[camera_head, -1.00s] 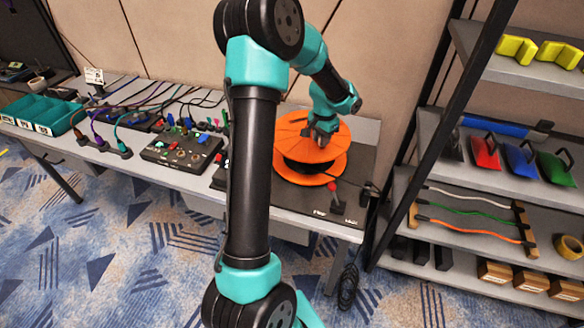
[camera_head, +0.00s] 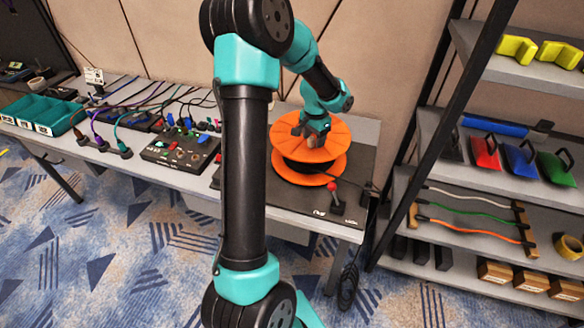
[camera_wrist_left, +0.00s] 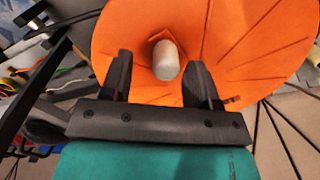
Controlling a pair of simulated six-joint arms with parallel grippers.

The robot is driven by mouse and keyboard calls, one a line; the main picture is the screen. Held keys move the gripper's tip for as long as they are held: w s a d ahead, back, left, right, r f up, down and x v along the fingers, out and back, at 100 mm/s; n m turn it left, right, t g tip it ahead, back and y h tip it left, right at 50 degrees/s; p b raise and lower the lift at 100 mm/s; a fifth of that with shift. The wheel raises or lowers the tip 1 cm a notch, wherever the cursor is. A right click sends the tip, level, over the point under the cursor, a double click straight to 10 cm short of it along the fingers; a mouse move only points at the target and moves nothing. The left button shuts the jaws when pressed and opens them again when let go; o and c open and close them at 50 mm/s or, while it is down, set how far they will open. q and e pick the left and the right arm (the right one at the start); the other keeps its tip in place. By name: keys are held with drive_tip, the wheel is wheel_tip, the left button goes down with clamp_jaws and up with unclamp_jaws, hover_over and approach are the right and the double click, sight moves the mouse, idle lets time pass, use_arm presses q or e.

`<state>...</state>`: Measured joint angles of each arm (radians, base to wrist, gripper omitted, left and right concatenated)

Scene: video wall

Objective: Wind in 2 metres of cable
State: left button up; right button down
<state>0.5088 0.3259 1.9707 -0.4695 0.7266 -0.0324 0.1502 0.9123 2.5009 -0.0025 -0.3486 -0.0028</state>
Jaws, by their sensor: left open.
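An orange cable reel (camera_head: 332,135) stands on a dark plate (camera_head: 352,196) at the right end of the grey table. Black cable shows between its two orange discs. In the left wrist view the reel's top disc (camera_wrist_left: 255,45) fills much of the picture, with a pale rounded knob (camera_wrist_left: 166,60) standing on it. My left gripper (camera_head: 314,140) is over the top disc; in the wrist view its two fingers (camera_wrist_left: 160,85) are apart, one on each side of the knob, with gaps visible. A red-topped lever (camera_head: 333,188) stands in front of the reel. My right gripper is not in view.
A dark control panel (camera_head: 180,148) with switches and plugs sits left of the reel. A teal tray (camera_head: 42,114) and several loose cables lie farther left. A metal shelf (camera_head: 490,180) with coloured tools stands close on the right.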

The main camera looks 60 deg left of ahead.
use_arm(q)
drive_tip(key=shift+r, duration=3.15)
drive_tip(key=shift+f, duration=0.1)
